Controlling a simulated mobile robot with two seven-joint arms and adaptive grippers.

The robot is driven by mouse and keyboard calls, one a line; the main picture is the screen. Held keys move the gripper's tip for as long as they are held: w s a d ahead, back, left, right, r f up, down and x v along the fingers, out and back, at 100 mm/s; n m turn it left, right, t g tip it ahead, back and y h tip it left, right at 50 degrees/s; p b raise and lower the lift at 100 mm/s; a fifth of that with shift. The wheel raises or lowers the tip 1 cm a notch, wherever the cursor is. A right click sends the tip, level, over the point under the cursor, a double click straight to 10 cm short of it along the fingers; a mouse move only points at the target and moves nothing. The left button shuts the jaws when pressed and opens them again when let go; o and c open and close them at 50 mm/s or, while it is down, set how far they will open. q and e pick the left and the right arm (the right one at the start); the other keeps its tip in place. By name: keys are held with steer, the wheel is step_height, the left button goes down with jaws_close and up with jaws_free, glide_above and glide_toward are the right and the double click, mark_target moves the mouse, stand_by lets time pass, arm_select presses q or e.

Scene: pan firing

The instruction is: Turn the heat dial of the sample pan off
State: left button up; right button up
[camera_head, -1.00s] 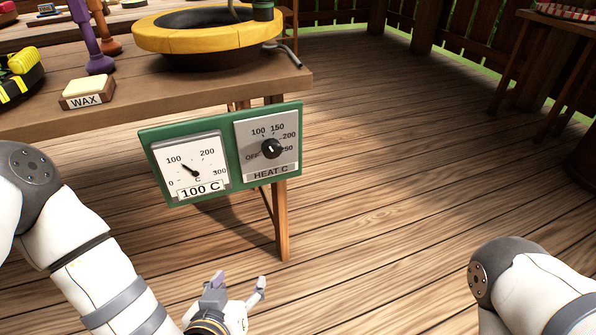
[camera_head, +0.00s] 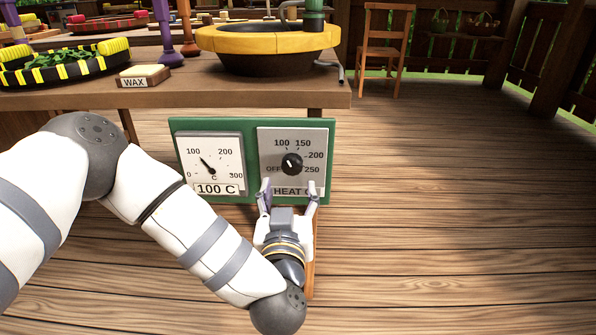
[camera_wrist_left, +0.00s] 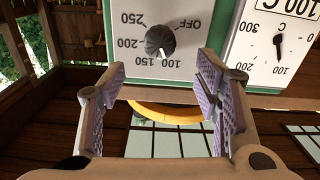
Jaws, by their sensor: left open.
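The heat dial (camera_head: 292,164) is a black knob on a grey plate marked OFF, 100, 150, 200 and 250, labelled HEAT C. In the left wrist view the knob (camera_wrist_left: 160,41) appears upside down, and its white pointer is near 100. My left gripper (camera_head: 289,187) is open, just below and in front of the knob, fingers pointing up at the plate. In the wrist view its two fingers (camera_wrist_left: 161,75) stand apart with nothing between them, and the knob lies beyond the tips. The sample pan (camera_head: 268,58), dark with a yellow rim, sits on the table above.
A temperature gauge (camera_head: 211,163) with a 100 C label sits left of the dial on the same green panel (camera_head: 250,148). A WAX block (camera_head: 144,76) and a striped tray (camera_head: 63,69) are on the table (camera_head: 190,96). The floor to the right is clear.

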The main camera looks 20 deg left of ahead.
mark_target(292, 167)
arm_select(q)
steer(key=b+x, duration=0.1)
steer(key=x, duration=0.3)
steer(key=b+x, duration=0.1)
steer(key=x, duration=0.4)
steer(key=shift+f, duration=0.25)
steer(key=shift+w+a+r, duration=0.1)
steer(key=shift+w, duration=0.15)
steer(key=shift+c, duration=0.6)
steer(key=c, duration=1)
